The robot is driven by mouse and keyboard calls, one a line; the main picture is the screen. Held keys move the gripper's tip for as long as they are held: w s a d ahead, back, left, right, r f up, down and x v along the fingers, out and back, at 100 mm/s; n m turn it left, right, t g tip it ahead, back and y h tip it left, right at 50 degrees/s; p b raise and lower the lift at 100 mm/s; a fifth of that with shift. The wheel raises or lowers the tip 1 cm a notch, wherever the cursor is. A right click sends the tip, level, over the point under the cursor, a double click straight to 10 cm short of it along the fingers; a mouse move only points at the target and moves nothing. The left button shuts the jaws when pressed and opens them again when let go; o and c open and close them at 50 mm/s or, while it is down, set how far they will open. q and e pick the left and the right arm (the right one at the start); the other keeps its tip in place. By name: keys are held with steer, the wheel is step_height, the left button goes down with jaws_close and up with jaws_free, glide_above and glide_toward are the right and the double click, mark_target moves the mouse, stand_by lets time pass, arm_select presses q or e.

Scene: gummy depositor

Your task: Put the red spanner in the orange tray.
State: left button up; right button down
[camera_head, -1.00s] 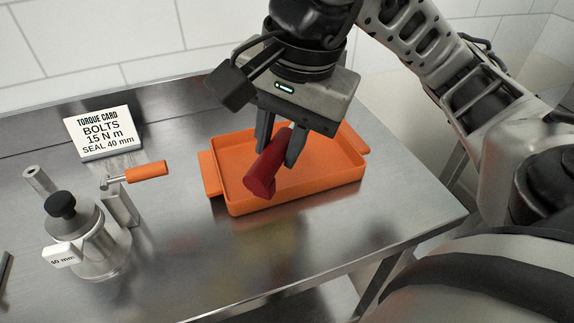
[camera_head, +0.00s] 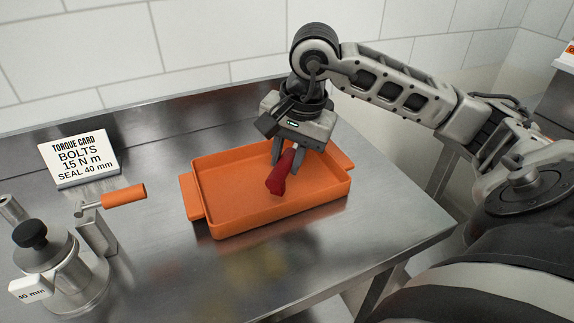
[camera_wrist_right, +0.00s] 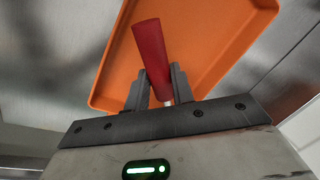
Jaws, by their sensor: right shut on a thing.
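The red spanner (camera_head: 281,173) is between the fingers of my right gripper (camera_head: 285,158). The gripper is shut on it, and its red handle end tilts down over the orange tray (camera_head: 225,228). In the right wrist view the red handle (camera_wrist_right: 150,50) sticks out past the fingers (camera_wrist_right: 162,85), with the tray (camera_wrist_right: 112,75) behind it. A short metal part of the spanner shows between the fingers; the rest of it is hidden. I cannot tell whether the spanner touches the tray floor. My left gripper is not in view.
A metal device with a black knob (camera_head: 30,234) and an orange-handled lever (camera_head: 124,195) stands on the steel table (camera_head: 150,270) left of the tray. A torque card (camera_head: 79,160) stands behind them. The table in front of the tray is clear.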

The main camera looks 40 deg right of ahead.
steer(key=shift+x, duration=0.95)
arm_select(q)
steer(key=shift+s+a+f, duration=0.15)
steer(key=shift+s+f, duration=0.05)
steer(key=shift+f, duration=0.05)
arm_select(e)
steer(key=shift+s+f, duration=0.1)
steer(key=shift+s, duration=0.1)
steer(key=shift+f, duration=0.15)
steer(key=c, duration=1.2)
jaws_free()
steer(key=shift+r, duration=0.35)
arm_select(q)
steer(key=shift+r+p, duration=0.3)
steer(key=shift+p, duration=0.2)
arm_select(e)
steer(key=v, duration=1.1)
steer(key=shift+s+d+r, duration=0.1)
steer(key=shift+s+r, duration=0.05)
steer(key=shift+r, duration=0.15)
